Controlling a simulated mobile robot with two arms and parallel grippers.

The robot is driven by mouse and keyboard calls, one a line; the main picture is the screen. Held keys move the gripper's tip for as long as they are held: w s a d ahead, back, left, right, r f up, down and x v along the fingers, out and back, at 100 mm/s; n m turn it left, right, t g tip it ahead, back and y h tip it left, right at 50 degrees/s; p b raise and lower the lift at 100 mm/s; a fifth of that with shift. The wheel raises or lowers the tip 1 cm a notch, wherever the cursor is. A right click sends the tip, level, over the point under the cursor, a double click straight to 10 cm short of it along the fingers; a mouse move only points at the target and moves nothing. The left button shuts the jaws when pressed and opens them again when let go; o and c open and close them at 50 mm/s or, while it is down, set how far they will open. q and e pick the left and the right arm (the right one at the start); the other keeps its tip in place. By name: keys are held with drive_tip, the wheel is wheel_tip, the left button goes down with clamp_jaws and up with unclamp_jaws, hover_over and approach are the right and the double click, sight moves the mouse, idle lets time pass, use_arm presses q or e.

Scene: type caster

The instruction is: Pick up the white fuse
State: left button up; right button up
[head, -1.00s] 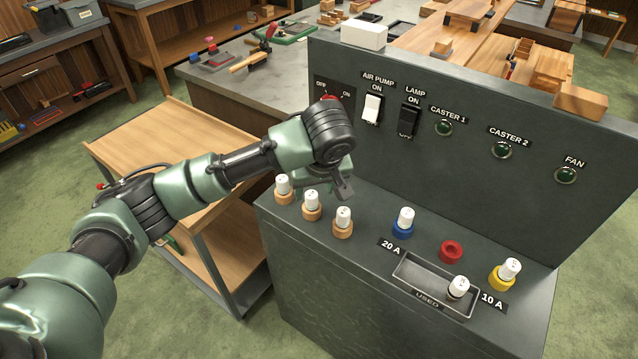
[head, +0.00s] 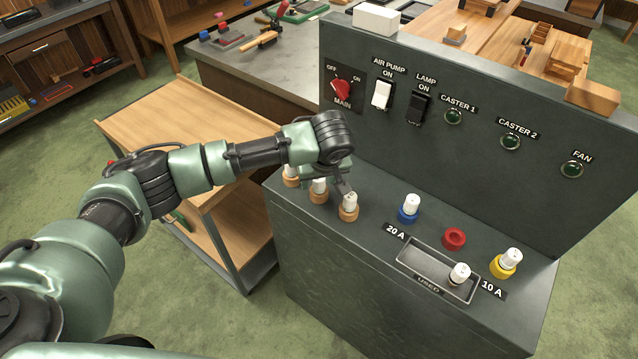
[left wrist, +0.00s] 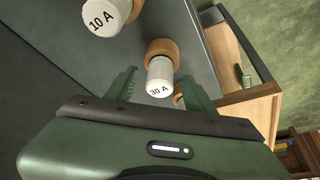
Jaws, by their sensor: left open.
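Three white fuses stand in orange holders on the left of the grey console top: a left one (head: 291,170), a middle one (head: 319,186) and a right one (head: 350,203). My left gripper (head: 334,182) is open just above them and partly hides them. In the left wrist view, a white fuse marked 30 A (left wrist: 159,78) stands between the open fingers (left wrist: 160,86), with no clear contact. A fuse marked 10 A (left wrist: 104,16) is at the upper left, outside them. My right gripper is not in view.
White fuses also stand in a blue holder (head: 408,215) and a yellow holder (head: 503,266). A red holder (head: 454,238) is empty. The USED tray (head: 415,263) holds another white fuse (head: 459,273). The switch panel (head: 475,95) rises behind; a wooden cart (head: 170,115) stands left.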

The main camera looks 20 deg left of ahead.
use_arm(q)
drive_tip(key=c, duration=0.9)
clamp_jaws()
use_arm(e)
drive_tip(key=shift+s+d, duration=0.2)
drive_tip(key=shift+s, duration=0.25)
use_arm(q)
drive_tip(key=shift+r, duration=0.15)
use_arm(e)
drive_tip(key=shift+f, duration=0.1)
